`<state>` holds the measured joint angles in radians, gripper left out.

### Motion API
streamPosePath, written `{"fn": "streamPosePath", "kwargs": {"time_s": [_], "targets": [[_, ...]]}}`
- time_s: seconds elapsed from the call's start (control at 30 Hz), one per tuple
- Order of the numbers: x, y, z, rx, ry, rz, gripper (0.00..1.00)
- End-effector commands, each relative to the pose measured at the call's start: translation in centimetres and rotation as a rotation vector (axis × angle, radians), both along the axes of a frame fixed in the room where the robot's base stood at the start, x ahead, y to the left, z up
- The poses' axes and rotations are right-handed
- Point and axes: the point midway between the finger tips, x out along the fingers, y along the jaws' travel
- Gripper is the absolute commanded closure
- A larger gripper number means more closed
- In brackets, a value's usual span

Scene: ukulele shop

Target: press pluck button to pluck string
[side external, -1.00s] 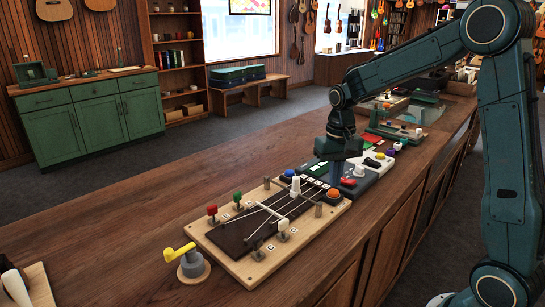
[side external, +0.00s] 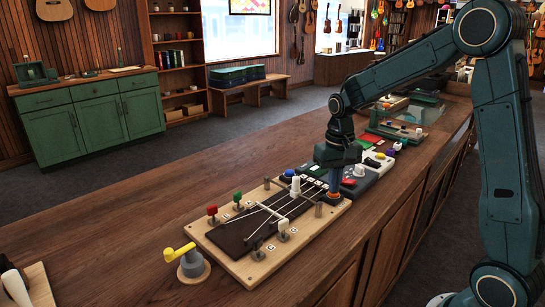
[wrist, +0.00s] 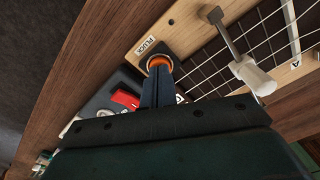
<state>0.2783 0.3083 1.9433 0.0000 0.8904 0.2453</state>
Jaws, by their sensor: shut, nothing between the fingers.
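The orange pluck button (side external: 334,196) is at the right corner of the wooden string board (side external: 262,277). In the wrist view the orange button (wrist: 159,62) sits in a dark ring beside a "PLUCK" label (wrist: 146,46). My gripper (side external: 334,189) is shut and empty, pointing down with its tips at the button. In the wrist view the gripper fingertips (wrist: 158,72) overlap the near part of the button and hide some of it. They look to be touching it; I cannot tell whether it is pushed in. Pale strings (wrist: 262,30) run over the dark fretboard.
Red, green and white tuning pegs (side external: 212,210) stand on the board. A yellow-handled crank (side external: 178,253) is to its left.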

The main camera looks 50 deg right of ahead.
Motion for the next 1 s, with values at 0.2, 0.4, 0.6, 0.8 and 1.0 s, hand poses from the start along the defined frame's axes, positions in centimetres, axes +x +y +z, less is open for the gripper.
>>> {"fn": "streamPosePath", "kwargs": {"time_s": [0.2,0.4,0.6,0.8,1.0], "targets": [[0.0,0.0,-0.4,0.0,0.0,0.0,1.0],[0.0,0.0,-0.4,0.0,0.0,0.0,1.0],[0.0,0.0,0.2,0.0,0.0,0.0,1.0],[0.0,0.0,1.3,-0.001,-0.002,0.0,1.0],[0.0,0.0,2.4,0.0,-0.001,0.0,1.0]]}}
